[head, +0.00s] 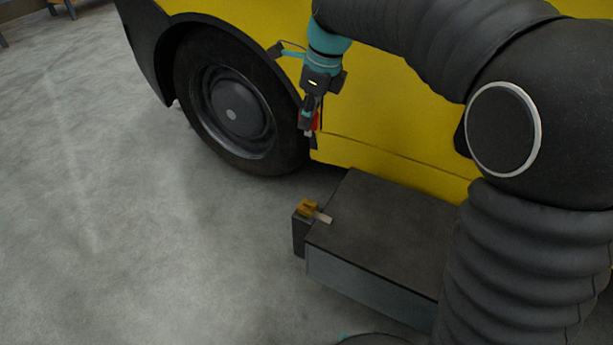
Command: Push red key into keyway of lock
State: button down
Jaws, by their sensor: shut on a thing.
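My gripper (310,128) points down in front of the yellow vehicle side, just right of the wheel. It is shut on the red key (315,121), of which a small red part shows between the dark fingers. A small brass-yellow thing (307,206), which looks like the lock, sits at the left end of the dark box below, with a pale bar sticking out to its right. My gripper and the key are well above it and apart from it. The keyway is too small to make out.
The dark box (385,225) with a flat top stands against the yellow vehicle (400,130). A large black wheel (235,110) is close on the left of my gripper. The grey floor (130,230) at left is clear.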

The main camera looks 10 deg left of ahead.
jog(key=m+b, duration=0.2)
send_over(304, 206)
jog(key=s+d+f+x, duration=0.1)
jog(key=d+x, duration=0.2)
jog(key=x, duration=1.4)
jog(key=shift+w+d+f+b, duration=0.1)
jog(key=shift+d+f+b, duration=0.1)
jog(key=shift+f+b, duration=0.75)
jog(key=shift+s+d+f+b, duration=0.1)
jog(key=shift+d+f+b, duration=0.15)
jog(key=shift+f+b, duration=0.65)
jog(key=shift+w+d+f+b, duration=0.1)
jog(key=shift+d+f+b, duration=0.1)
jog(key=shift+f+b, duration=0.7)
jog(key=shift+p, duration=1)
jog(key=shift+d+b+x, duration=0.2)
jog(key=shift+b+x, duration=0.25)
jog(key=shift+x, duration=0.55)
jog(key=shift+d+b+x, duration=0.2)
jog(key=shift+b+x, duration=0.25)
jog(key=shift+x, duration=0.6)
jog(key=shift+d, duration=0.1)
jog(key=c, duration=1)
grip_release()
jog(key=v, duration=1.2)
jog(key=shift+s, duration=0.25)
